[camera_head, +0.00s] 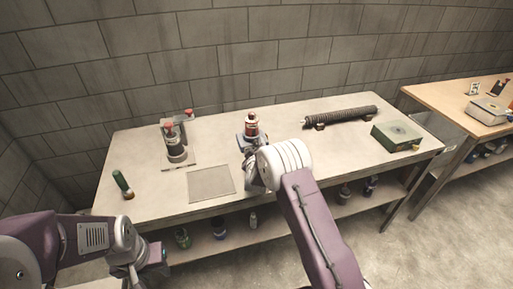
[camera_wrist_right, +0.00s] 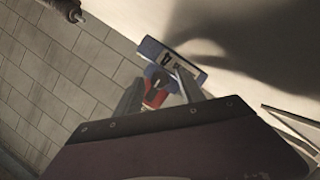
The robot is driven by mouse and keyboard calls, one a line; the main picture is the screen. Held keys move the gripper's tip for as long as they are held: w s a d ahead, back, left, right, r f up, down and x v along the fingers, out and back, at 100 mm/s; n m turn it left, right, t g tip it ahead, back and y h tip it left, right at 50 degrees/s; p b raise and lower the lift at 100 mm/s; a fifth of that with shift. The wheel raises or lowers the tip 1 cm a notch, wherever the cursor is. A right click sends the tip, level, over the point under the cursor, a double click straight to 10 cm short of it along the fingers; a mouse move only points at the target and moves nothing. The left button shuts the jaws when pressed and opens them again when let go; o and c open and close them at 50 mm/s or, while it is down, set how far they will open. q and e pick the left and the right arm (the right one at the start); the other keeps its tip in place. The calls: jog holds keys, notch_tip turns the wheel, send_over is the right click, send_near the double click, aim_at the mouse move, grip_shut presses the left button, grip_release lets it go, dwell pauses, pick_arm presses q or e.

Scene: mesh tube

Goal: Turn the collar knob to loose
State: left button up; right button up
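A small upright device with a red and dark top (camera_head: 251,126) stands near the middle of the table; I cannot tell for sure that this is the collar knob. My right gripper (camera_head: 250,158) is right in front of it, and the wrist hides its lower part. In the right wrist view, the two fingers of my right gripper (camera_wrist_right: 160,92) stand apart. A red part (camera_wrist_right: 155,98) and a blue plate with dark marks (camera_wrist_right: 193,60) show between and beyond them. I cannot tell whether the fingers touch the red part. My left gripper (camera_head: 152,256) is low, in front of the table's left side; its fingers are unclear.
A dark mesh tube (camera_head: 341,117) lies at the table's back right, beside a green box (camera_head: 397,136). A red-topped canister (camera_head: 175,146) stands left, near a flat grey pad (camera_head: 211,183). A green cylinder (camera_head: 121,182) is at the left end. A second table (camera_head: 440,95) stands right.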

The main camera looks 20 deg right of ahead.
jog(key=shift+s, duration=0.1)
jog(key=shift+s+a+r, duration=0.1)
jog(key=shift+s+a, duration=0.05)
jog(key=shift+s, duration=0.2)
jog(key=b+v, duration=0.5)
jog(key=v, duration=0.2)
jog(key=shift+s+a+r, duration=0.1)
jog(key=shift+s, duration=0.4)
